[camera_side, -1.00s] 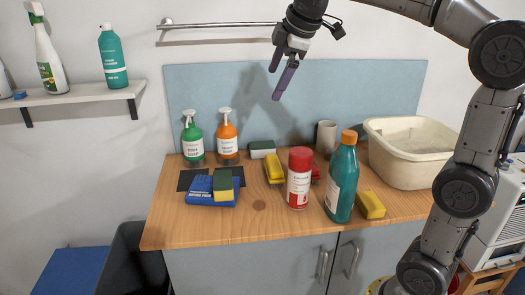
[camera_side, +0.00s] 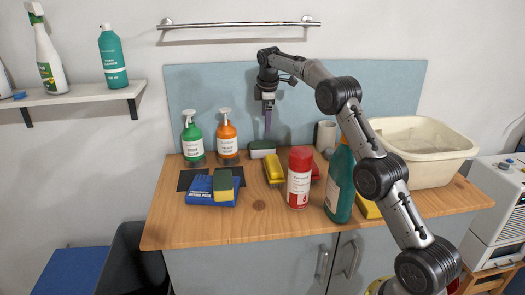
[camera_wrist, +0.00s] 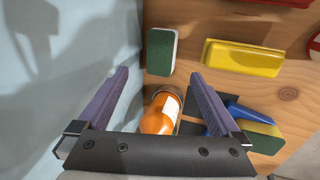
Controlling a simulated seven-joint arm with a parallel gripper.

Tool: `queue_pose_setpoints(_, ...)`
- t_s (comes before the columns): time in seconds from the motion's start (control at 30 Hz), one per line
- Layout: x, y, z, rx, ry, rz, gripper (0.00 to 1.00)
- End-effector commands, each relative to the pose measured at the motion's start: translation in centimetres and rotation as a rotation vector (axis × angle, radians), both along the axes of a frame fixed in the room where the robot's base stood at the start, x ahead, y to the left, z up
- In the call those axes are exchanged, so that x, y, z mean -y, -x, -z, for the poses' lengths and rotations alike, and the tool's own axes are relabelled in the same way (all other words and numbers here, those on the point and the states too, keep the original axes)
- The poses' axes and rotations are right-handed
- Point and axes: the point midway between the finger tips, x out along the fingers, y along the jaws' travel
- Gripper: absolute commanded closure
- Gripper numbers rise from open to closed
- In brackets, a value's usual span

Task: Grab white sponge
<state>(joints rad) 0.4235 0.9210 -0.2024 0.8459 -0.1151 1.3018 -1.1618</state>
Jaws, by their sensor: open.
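The white sponge (camera_side: 262,154) has a dark green top and lies at the back of the wooden counter against the blue panel. In the wrist view the white sponge (camera_wrist: 161,53) shows its green face and a white edge, just beyond and between my fingertips. My gripper (camera_side: 267,134) hangs pointing down over the sponge in the side view. In the wrist view my gripper (camera_wrist: 160,76) has its two purple fingers wide apart with nothing held. I cannot tell the exact height gap between the fingertips and the sponge.
An orange spray bottle (camera_side: 228,138) and a green one (camera_side: 192,142) stand left of the sponge. A yellow sponge (camera_side: 274,170) lies in front, near a red can (camera_side: 299,182) and a teal bottle (camera_side: 338,190). A cream basin (camera_side: 430,150) sits at the right.

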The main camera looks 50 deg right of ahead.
Motion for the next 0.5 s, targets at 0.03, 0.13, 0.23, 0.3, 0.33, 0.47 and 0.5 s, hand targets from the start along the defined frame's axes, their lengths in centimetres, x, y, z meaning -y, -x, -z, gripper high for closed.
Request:
queue_pose_setpoints(0.03, 0.1, -0.1, 0.9, -0.004, -0.002, -0.001, 0.0)
queue_pose_setpoints(0.13, 0.5, -0.5, 2.8, -0.005, -0.002, 0.0, 0.0)
queue_pose_setpoints(0.23, 0.9, -0.9, 4.6, -0.005, -0.002, 0.0, 0.0)
queue_pose_setpoints(0.3, 1.1, -1.2, 5.6, -0.003, -0.001, -0.001, 0.0)
queue_pose_setpoints(0.33, 1.2, -1.2, 5.9, -0.002, -0.001, -0.001, 0.0)
queue_pose_setpoints(0.47, 1.4, -1.5, 7.0, -0.001, -0.001, -0.001, 0.0)
queue_pose_setpoints(0.5, 1.4, -1.5, 7.1, -0.001, -0.001, -0.001, 0.0)
